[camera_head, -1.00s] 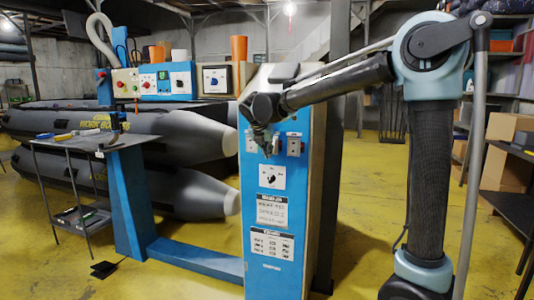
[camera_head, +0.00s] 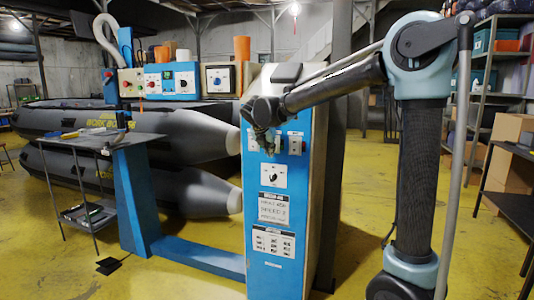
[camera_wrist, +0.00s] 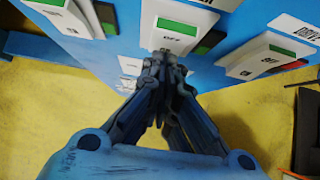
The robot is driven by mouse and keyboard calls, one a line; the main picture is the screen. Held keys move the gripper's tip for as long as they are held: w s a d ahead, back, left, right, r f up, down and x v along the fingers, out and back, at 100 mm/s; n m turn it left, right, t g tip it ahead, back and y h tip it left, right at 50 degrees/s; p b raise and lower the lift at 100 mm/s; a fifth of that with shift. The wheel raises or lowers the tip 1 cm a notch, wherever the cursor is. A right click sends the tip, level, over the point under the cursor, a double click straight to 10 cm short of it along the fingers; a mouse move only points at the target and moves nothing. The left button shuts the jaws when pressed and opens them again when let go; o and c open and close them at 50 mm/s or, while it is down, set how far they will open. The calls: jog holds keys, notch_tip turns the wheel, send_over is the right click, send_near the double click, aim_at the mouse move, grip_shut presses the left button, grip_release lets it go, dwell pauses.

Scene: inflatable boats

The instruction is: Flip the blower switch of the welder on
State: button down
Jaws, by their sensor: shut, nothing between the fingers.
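The welder (camera_head: 268,222) is a tall blue cabinet with a panel of switches near its top. I cannot read which one is the blower switch. My gripper (camera_wrist: 165,62) is shut and empty, its tips at the lower edge of the middle plate; I cannot tell whether they touch. In the head view my gripper (camera_head: 266,144) hides part of the switch row.
A dial (camera_head: 270,176) and printed labels sit lower on the cabinet. A dark side table (camera_head: 75,142) and grey inflatable boats (camera_head: 180,140) are at the left. A shelf with boxes (camera_head: 510,135) is at the right. Yellow floor lies open between.

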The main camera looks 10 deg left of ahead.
jog(key=shift+w+r, duration=0.1)
jog(key=shift+r, duration=0.8)
jog(key=s+a+r, duration=0.1)
jog(key=s+r, duration=0.4)
jog(key=s, duration=0.7)
jog(key=shift+a+r, duration=0.35)
